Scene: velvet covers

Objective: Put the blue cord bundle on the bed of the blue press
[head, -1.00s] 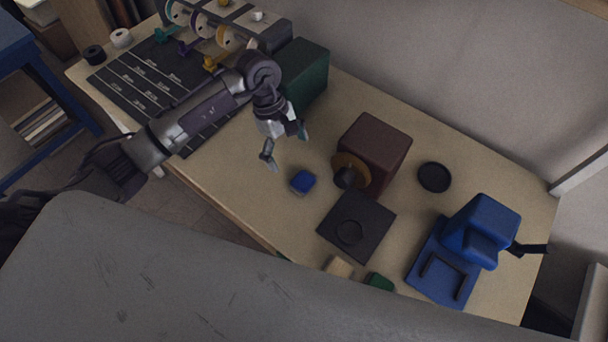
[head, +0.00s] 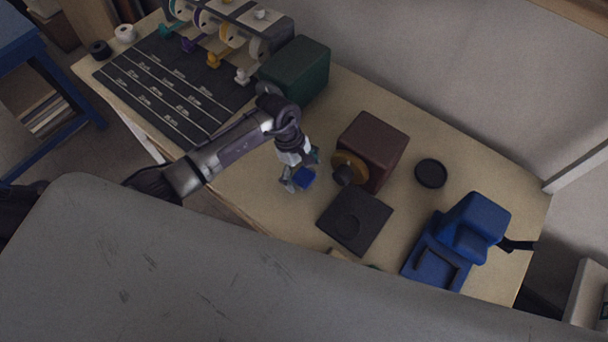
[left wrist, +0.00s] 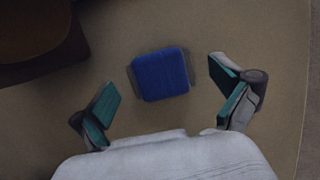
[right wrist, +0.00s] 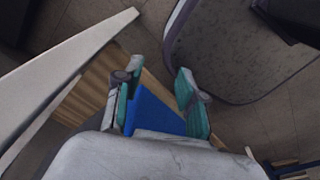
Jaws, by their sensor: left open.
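The blue cord bundle (head: 305,177) lies on the beige table, partly covered by my left gripper (head: 301,170) in the head view. In the left wrist view the bundle (left wrist: 161,74) is a blue rounded block with grey sides. My left gripper (left wrist: 166,88) is open above it, with the bundle between the lines of its fingers and apart from both. The blue press (head: 474,226) stands at the right end of the table, its low bed (head: 432,268) facing the front. My right gripper (right wrist: 156,88) shows only in the right wrist view, fingers apart, with a blue surface behind them.
A dark red box (head: 374,145) with a tan disc and a flat dark plate (head: 352,222) lie between the bundle and the press. A black round dish (head: 431,173) is behind. A green box (head: 296,72) and a marked dark mat (head: 170,90) are at left.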

